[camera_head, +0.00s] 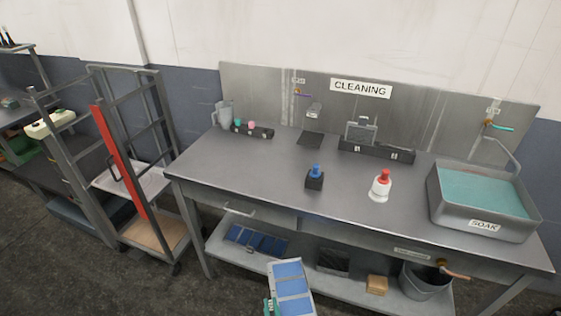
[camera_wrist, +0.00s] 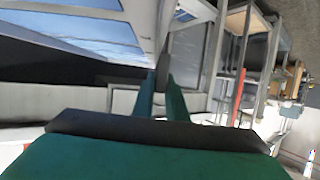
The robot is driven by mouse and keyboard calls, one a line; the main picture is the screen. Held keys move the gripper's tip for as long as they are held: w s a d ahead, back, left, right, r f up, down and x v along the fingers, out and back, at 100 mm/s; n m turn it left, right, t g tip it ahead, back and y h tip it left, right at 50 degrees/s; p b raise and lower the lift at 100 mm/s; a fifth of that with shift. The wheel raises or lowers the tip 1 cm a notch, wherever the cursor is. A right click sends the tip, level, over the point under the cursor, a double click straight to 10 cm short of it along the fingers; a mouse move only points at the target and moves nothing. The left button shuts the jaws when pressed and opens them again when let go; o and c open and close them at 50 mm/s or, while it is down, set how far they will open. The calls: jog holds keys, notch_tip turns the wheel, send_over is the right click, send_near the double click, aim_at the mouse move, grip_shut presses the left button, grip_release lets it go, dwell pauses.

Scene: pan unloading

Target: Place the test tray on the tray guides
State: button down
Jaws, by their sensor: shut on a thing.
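The test tray appears to be the pale-framed tray with blue panels (camera_head: 291,279) at the bottom centre of the head view, in front of the bench. It also fills the upper left of the wrist view (camera_wrist: 85,30). My gripper (camera_wrist: 160,82), with a green body, is shut on the tray's edge; in the head view only a small green part shows beside the tray. The tray guides appear to be the side rails of the grey rack (camera_head: 143,105) at the left, well away from the tray. The tray's near end is cut off by the frame.
A red bar (camera_head: 119,160) slants up the rack's front, and a white tray (camera_head: 150,181) sits inside it. The steel bench (camera_head: 250,170) carries a soak basin (camera_head: 480,225) and bottles. Its lower shelf holds blue panels (camera_head: 255,241) and a bucket (camera_head: 425,283).

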aim_at(292, 305)
jog(key=d+f+m+h, duration=0.2)
jog(key=d+f, duration=0.1)
jog(key=f, duration=0.3)
jog(key=shift+f, duration=0.15)
jog(key=shift+w, duration=0.1)
dwell(0.4)
jog(key=shift+d, duration=0.2)
